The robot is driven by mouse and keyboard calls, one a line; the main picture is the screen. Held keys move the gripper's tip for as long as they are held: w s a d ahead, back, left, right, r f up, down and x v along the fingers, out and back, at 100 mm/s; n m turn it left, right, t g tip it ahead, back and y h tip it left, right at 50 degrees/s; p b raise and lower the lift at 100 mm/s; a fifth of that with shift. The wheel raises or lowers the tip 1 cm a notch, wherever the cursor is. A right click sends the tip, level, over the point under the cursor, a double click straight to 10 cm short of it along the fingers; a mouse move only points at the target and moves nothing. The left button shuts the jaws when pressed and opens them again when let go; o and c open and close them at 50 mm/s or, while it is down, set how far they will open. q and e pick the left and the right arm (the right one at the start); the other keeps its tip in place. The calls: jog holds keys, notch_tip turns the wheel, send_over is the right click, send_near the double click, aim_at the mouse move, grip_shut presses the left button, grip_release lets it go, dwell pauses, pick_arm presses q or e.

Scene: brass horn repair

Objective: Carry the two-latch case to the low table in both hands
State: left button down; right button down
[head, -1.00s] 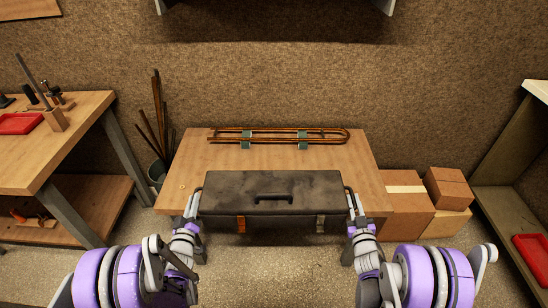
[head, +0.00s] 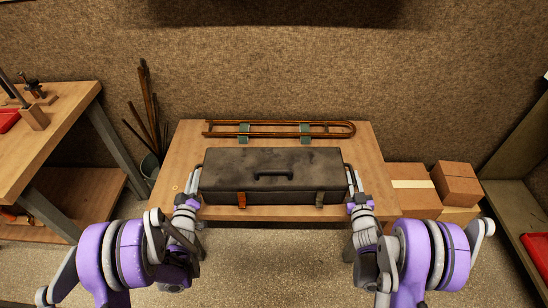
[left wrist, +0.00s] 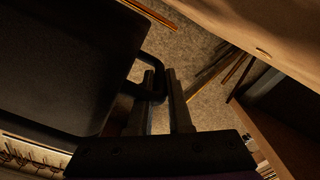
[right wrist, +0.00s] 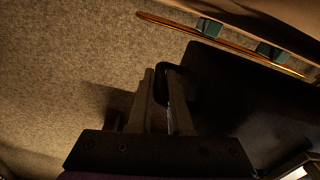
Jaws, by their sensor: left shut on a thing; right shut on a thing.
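The black two-latch case (head: 270,170) is level over the front half of the low wooden table (head: 365,150). I cannot tell whether its underside touches the tabletop. An orange latch (head: 241,200) and a grey latch (head: 320,199) are on its front, and a handle is on its lid. My left gripper (head: 193,190) is shut on the case's left side handle, which shows in the left wrist view (left wrist: 150,85). My right gripper (head: 355,188) is shut on the right side handle, seen in the right wrist view (right wrist: 170,80).
A bent copper tube (head: 280,134) lies on green blocks at the table's back, just behind the case. Cardboard boxes (head: 412,190) stand to the right. A bin of rods (head: 150,165) and a workbench (head: 50,140) are to the left.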

pick_arm(q)
jog(key=shift+s, duration=0.1)
pick_arm(e)
jog(key=shift+s, duration=0.1)
